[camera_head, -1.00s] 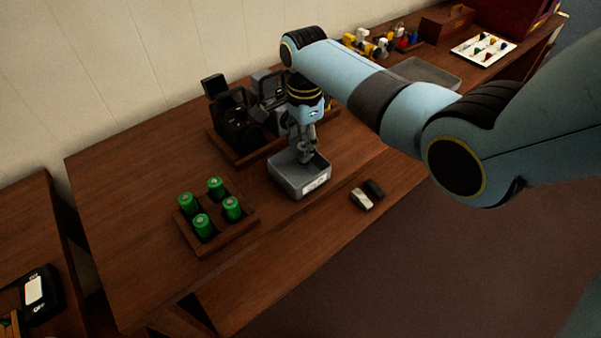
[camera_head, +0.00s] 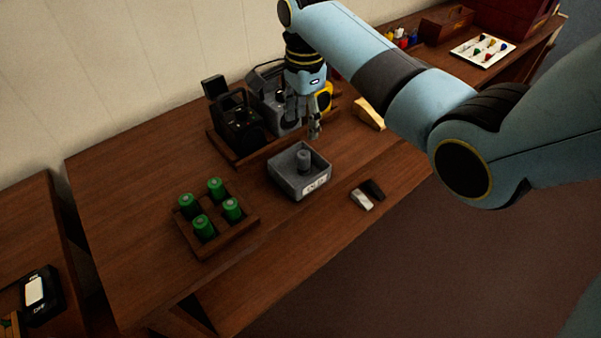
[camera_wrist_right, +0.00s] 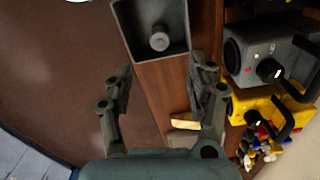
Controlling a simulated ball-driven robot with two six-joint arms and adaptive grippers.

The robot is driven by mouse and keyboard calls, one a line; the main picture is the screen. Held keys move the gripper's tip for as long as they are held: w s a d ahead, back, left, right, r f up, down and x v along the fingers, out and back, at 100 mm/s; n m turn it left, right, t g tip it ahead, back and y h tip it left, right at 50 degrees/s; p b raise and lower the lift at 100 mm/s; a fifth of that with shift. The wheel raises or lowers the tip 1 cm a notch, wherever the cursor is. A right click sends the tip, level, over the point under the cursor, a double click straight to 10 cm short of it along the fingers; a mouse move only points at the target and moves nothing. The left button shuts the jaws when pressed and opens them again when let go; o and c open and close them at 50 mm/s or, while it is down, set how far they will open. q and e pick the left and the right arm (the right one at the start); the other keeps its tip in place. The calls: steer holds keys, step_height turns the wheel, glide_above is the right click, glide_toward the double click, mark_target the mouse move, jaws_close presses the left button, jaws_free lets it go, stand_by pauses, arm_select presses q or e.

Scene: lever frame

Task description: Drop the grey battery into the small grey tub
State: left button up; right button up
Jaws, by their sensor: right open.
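The small grey tub (camera_head: 286,184) stands on the wooden table with a pale label on its front. The grey battery (camera_head: 303,160) stands upright inside it. In the right wrist view the tub (camera_wrist_right: 124,22) is at the top, and the battery (camera_wrist_right: 159,41) shows end-on inside, apart from its walls. My right gripper (camera_head: 314,134) is open and empty, above and behind the tub, apart from the battery. Its two spread fingers show in the right wrist view (camera_wrist_right: 163,85). My left gripper is not in view.
A wooden tray with several green batteries (camera_head: 232,208) is left of the tub. Dark and grey devices (camera_head: 237,127) stand in a rack behind. A white and black piece (camera_head: 361,199) lies at the right. The front left tabletop is clear.

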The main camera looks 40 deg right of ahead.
step_height(320, 180, up, 5)
steer(key=shift+r, duration=0.1)
stand_by(0.5)
steer(key=s+a+f+n+t, duration=0.1)
steer(key=s+f+n, duration=0.3)
steer(key=s+n, duration=0.55)
steer(key=s+a+r+n+t, duration=0.1)
steer(key=s+r+n, duration=0.3)
steer(key=s, duration=0.5)
steer(key=s+a+r+n+t, duration=0.1)
steer(key=s+r+n+t, duration=0.1)
steer(key=s+n, duration=0.55)
step_height(320, 180, down, 37)
steer(key=s+d+m+g+h+b, duration=0.1)
steer(key=d+g+b, duration=0.1)
steer(key=b, duration=0.9)
steer(key=s+f+b, duration=0.5)
steer(key=s+f, duration=0.5)
steer(key=f, duration=0.3)
steer(key=s+d+f+g+b, duration=0.1)
steer(key=s+f+b, duration=0.4)
steer(key=s+f, duration=0.4)
step_height(320, 180, down, 5)
steer(key=shift+s+d+f, duration=0.15)
steer(key=shift+s, duration=0.2)
